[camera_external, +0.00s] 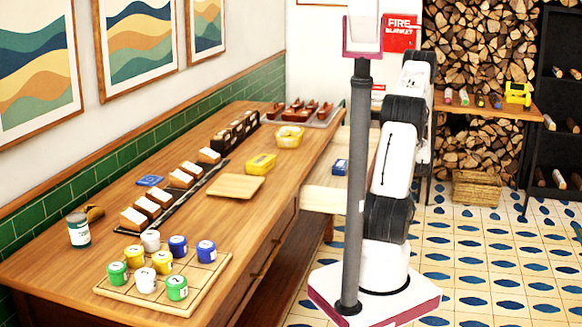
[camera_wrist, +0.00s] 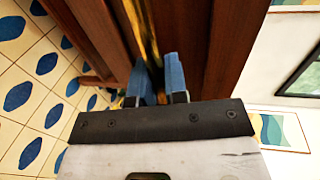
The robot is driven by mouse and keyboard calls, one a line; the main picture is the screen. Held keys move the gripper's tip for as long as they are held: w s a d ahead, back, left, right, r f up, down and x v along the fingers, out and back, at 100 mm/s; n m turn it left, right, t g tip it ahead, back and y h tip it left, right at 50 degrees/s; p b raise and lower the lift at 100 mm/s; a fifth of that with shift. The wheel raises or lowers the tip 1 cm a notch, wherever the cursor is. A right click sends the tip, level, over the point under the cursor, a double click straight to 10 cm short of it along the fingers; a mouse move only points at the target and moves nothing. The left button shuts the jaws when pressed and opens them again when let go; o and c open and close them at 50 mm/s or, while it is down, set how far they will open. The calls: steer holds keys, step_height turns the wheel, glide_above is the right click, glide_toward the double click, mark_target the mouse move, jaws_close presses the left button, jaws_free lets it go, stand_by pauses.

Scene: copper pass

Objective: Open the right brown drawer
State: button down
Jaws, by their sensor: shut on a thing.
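In the external view, the long brown counter (camera_external: 300,160) has drawers along its front. A box with a pale wooden side (camera_external: 322,200) juts out from its far right part and looks like a pulled-out drawer. A blue item (camera_external: 340,167) shows inside it. My arm and a grey pole hide its front, and my gripper cannot be made out there. In the wrist view, my gripper (camera_wrist: 158,75) has its blue fingers close against a dark brown wooden front (camera_wrist: 228,50). A brass handle strip (camera_wrist: 151,35) runs between the fingertips, which are shut on it.
A grey pole (camera_external: 352,200) stands in front of my arm. A board with several colored jars (camera_external: 163,262) and a yellow box (camera_external: 261,163) are on the counter. Firewood and a side table (camera_external: 480,100) are behind. Tiled floor (camera_external: 470,270) is clear at right.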

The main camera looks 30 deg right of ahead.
steer(key=f+v, duration=0.2)
steer(key=v, duration=0.7)
steer(key=shift+s+d, duration=0.4)
steer(key=shift+d, duration=0.05)
steer(key=c, duration=1.2)
jaws_free()
steer(key=shift+o, duration=0.2)
steer(key=v, duration=0.7)
steer(key=shift+s+d, duration=0.2)
steer(key=shift+s, duration=0.05)
steer(key=shift+r, duration=0.1)
